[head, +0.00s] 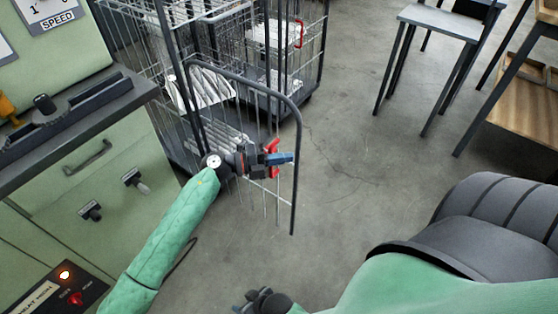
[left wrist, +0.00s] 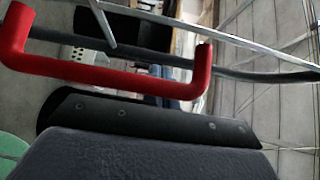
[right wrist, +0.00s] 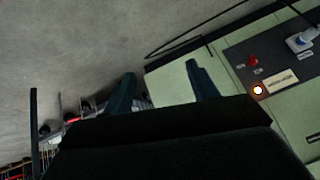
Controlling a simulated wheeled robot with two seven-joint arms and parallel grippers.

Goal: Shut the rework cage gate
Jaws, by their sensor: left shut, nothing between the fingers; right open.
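The rework cage gate (head: 297,190) is a dark tube frame with thin wires. It stands open, swung out from the wire cage (head: 165,50) toward me. Its red handle (head: 272,147) is at my left gripper (head: 284,158); the handle also spans the left wrist view (left wrist: 110,78), just beyond the gripper body. The left gripper is shut with nothing between its fingers; whether it touches the handle or gate I cannot tell. My right gripper (head: 262,301) is low at the bottom of the head view, open and empty, its fingers apart in the right wrist view (right wrist: 161,85).
White pleated filters (head: 205,88) lie in the cage. Another wire cage with a red handle (head: 299,33) stands behind. A green cabinet (head: 95,170) with a dark top is at the left. A grey table (head: 440,22) stands at the back right. The floor between is clear.

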